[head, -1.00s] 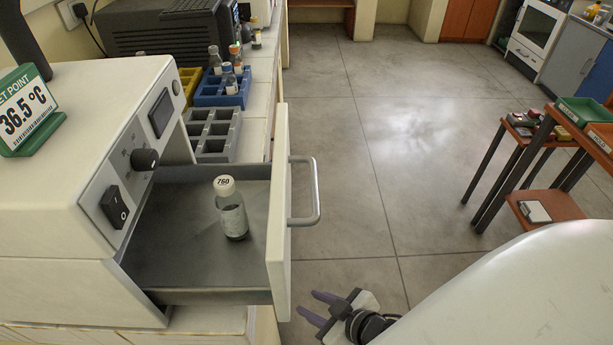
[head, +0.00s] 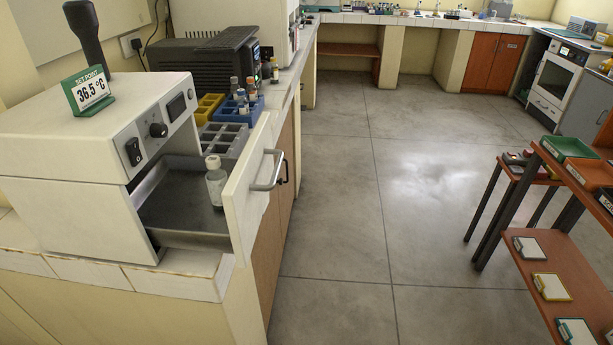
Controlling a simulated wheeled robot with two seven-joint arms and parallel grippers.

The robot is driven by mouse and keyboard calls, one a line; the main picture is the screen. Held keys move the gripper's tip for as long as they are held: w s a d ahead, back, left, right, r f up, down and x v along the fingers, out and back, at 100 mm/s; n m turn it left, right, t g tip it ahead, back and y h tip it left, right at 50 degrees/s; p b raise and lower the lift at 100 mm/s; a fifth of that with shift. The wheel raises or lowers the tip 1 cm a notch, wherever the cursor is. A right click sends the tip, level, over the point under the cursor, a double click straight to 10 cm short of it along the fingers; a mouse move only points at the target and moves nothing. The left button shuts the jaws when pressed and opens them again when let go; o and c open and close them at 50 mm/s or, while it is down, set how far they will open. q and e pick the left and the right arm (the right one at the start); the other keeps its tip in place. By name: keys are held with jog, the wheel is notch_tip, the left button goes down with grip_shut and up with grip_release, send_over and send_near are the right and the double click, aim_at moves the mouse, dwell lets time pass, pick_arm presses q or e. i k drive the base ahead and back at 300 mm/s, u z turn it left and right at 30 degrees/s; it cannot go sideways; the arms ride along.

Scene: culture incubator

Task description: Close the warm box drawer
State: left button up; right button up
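The warm box (head: 85,130) stands on the white tiled counter at the left, with a dial, a switch and a small dark display on its front. Its drawer (head: 183,205) is pulled well out. The drawer's white front panel (head: 248,190) faces right and carries a metal bar handle (head: 272,172). A capped bottle (head: 216,185) stands upright inside the grey drawer. Neither of my grippers shows in the head view now.
A "SET POINT 36.5 °C" sign (head: 92,89) sits on the warm box. Yellow, blue and grey racks (head: 224,138) stand beyond the drawer. A red-brown shelf unit (head: 553,275) is at the right. The floor (head: 370,210) between is clear.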

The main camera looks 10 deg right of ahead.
aim_at(171, 202)
jog(key=z, duration=0.1)
jog(key=i, duration=0.5)
jog(key=k, duration=0.55)
jog(key=z, duration=0.7)
jog(key=i, duration=0.6)
jog(key=u, duration=0.05)
